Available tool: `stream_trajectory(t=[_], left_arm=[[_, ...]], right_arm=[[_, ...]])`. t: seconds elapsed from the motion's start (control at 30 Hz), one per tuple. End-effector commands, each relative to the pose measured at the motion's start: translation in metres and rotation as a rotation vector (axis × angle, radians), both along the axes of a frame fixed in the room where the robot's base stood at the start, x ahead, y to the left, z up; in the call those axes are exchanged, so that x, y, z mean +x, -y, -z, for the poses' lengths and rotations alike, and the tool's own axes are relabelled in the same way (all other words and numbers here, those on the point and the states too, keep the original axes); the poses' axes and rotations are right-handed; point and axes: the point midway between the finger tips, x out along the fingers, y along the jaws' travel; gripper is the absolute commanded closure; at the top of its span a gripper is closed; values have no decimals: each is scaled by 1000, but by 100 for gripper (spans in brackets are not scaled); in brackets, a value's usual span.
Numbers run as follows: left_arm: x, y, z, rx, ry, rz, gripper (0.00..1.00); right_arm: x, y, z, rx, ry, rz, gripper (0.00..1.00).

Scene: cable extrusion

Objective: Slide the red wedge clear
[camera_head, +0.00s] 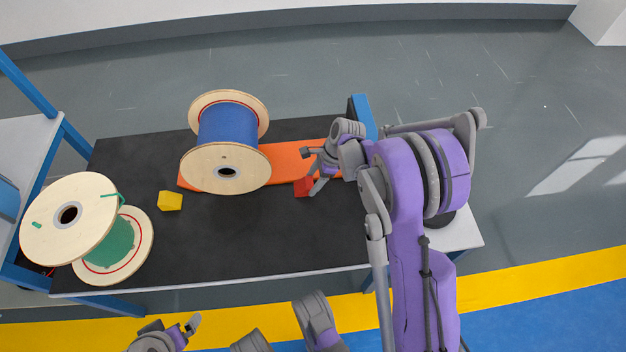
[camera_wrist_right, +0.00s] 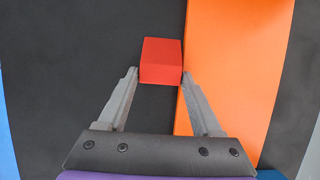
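The red wedge (camera_head: 303,187) lies on the black table top (camera_head: 240,240), against the near edge of the orange board. In the right wrist view the red wedge (camera_wrist_right: 161,61) sits just beyond and between the fingertips of my right gripper (camera_wrist_right: 160,74). The fingers are spread wider than the wedge, and the right fingertip lies close to it; I cannot tell whether they touch. In the head view my right gripper (camera_head: 314,172) is beside the wedge. My left gripper (camera_head: 175,328) is at the bottom, off the table's near edge, with its fingers partly seen.
A blue cable spool (camera_head: 228,123) stands over the orange board (camera_head: 284,157). A yellow wedge (camera_head: 170,201) lies left of it. A green spool (camera_head: 112,245) is at the table's left end. A blue block (camera_head: 362,115) stands at the back right. The front middle is clear.

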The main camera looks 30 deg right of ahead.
Motion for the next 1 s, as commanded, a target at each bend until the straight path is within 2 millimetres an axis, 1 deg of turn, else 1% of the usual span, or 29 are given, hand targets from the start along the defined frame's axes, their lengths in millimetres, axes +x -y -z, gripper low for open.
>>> stream_trajectory(t=[0.03, 0.13, 0.4, 0.53, 0.67, 0.9, 1.0], left_arm=[[0, 0, 0, 0, 0, 0, 0], [0, 0, 0, 0, 0, 0, 0], [0, 0, 0, 0, 0, 0, 0], [0, 0, -3, 0, 1, 0, 0], [-1, 0, -10, 0, 3, 0, 0], [-3, 0, -25, 0, 8, 0, 0], [-4, 0, -30, 0, 9, 0, 0]], right_arm=[[0, 0, 0, 0, 0, 0, 22], [0, 0, 0, 0, 0, 0, 4], [0, 0, 0, 0, 0, 0, 4], [-1, 3, -8, 0, 0, 1, 4], [-5, 10, -28, 0, 0, 3, 4], [-12, 27, -74, 0, 1, 3, 4], [-15, 32, -87, 0, 0, 1, 4]])
